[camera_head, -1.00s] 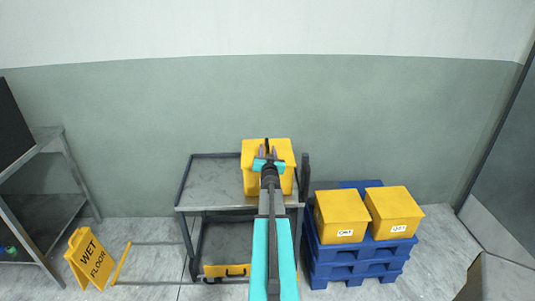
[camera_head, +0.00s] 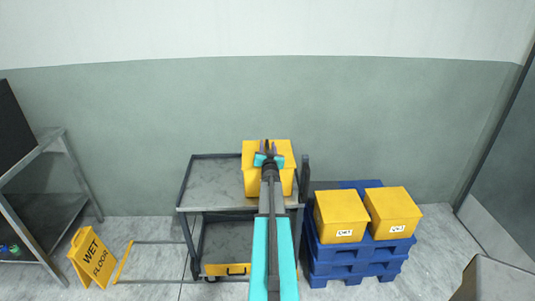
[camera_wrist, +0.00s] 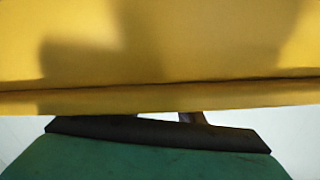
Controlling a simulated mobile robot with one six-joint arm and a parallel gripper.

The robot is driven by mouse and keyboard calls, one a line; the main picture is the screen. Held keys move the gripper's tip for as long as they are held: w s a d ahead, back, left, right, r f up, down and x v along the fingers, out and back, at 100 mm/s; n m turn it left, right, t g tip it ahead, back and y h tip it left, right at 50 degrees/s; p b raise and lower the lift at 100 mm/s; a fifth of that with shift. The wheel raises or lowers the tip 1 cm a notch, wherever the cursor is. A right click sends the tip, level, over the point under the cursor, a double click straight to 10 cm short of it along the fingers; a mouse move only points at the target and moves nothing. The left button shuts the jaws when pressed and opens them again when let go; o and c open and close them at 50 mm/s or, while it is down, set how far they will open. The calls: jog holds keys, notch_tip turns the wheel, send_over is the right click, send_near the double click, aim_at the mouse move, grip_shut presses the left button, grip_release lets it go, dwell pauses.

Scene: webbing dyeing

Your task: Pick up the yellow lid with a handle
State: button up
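A yellow box (camera_head: 284,180) stands on the top shelf of the grey cart in the head view. Its flat yellow top (camera_head: 284,147) looks like the lid. A thin dark upright part near its back middle may be the handle, but the gripper overlaps it. My gripper (camera_head: 267,150) is over this top, with its fingers seen from behind. The finger gap and any contact are too small to tell. In the wrist view a yellow surface (camera_wrist: 200,45) with a dark seam fills the upper half, very close, and hides the fingertips.
The grey cart (camera_head: 215,185) has a yellow piece with a dark handle (camera_head: 227,270) on its lower shelf. Two yellow boxes (camera_head: 341,215) (camera_head: 393,210) sit on blue pallets (camera_head: 360,260) at right. A wet-floor sign (camera_head: 92,258) and a metal rack (camera_head: 45,215) stand left.

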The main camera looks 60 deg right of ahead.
jog(key=shift+w+d, duration=0.15)
jog(key=shift+w, duration=0.05)
dwell(0.5)
grip_shut()
